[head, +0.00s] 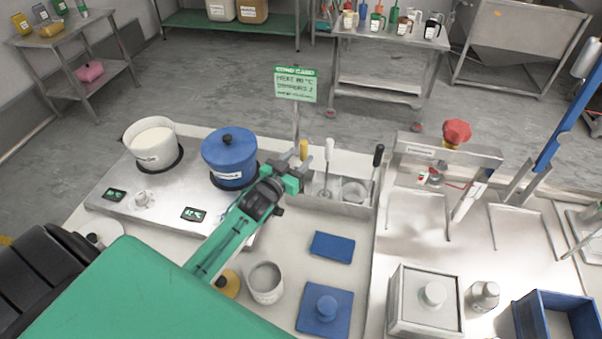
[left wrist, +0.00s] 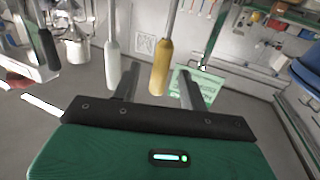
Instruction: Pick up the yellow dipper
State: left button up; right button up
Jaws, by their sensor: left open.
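The yellow dipper (head: 303,149) stands in the metal holder behind the counter's near area, its yellow handle upright. In the left wrist view the yellow handle (left wrist: 160,68) shows between my two fingers, with its thin rod beyond. My left gripper (head: 298,167) is open at the handle, one finger on each side. It also shows in the left wrist view (left wrist: 159,84). I cannot tell whether a finger touches the handle. The dipper's lower end is hidden in the head view. My right gripper is not in view.
A white-handled tool (head: 329,150) stands close right of the yellow one, and a black-handled tool (head: 377,157) farther right in the holder (head: 325,205). A blue pot (head: 228,163) and white pot (head: 151,140) stand left. A sign (head: 296,86) rises behind.

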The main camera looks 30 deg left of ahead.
aim_at(302, 153)
pick_arm(q)
jog(key=w, duration=0.3)
jog(key=shift+w+p, duration=0.2)
jog(key=shift+p, duration=0.2)
jog(key=shift+d, duration=0.1)
grip_shut()
